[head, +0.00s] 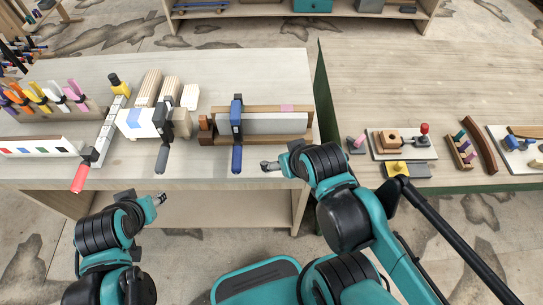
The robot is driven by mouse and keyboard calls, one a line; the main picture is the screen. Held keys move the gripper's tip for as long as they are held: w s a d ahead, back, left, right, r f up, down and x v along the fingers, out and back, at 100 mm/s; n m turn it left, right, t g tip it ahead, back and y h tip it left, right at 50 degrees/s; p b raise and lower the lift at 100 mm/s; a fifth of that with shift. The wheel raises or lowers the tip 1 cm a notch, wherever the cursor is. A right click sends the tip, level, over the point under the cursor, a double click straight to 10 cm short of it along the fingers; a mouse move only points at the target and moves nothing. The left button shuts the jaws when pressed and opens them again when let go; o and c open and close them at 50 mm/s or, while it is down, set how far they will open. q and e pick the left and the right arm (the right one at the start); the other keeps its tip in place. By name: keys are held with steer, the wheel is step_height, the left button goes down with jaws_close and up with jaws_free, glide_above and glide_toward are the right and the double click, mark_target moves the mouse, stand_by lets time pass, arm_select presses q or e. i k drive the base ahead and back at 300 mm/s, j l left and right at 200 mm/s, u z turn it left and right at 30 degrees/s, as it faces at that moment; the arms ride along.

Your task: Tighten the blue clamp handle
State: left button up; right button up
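A blue clamp (236,115) stands across a light-coloured board set between brown wooden strips on the workbench. Its blue handle (237,159) points toward the bench's front edge. My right gripper (266,165) is just right of the handle, apart from it in the picture. It is too small to tell whether its fingers are open. My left gripper (161,199) is in front of the bench's front edge, lower left of the blue handle. Its finger state is also unclear, and nothing shows in it.
A dark grey-blue clamp handle (162,158) is left of the blue one, by wooden blocks. A red-handled clamp (80,177) lies farther left. Several coloured clamps (45,95) stand at the far left. A second table (430,80) on the right holds small fixtures.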

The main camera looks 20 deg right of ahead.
mark_target(237, 156)
steer(key=l+z, duration=0.15)
steer(key=k+l, duration=0.3)
steer(key=l, duration=0.15)
steer(key=k+l+u, duration=0.1)
steer(key=k+l, duration=0.15)
steer(key=l, duration=0.2)
steer(key=k+l+u, duration=0.1)
steer(key=k+l, duration=0.2)
steer(key=l, duration=0.15)
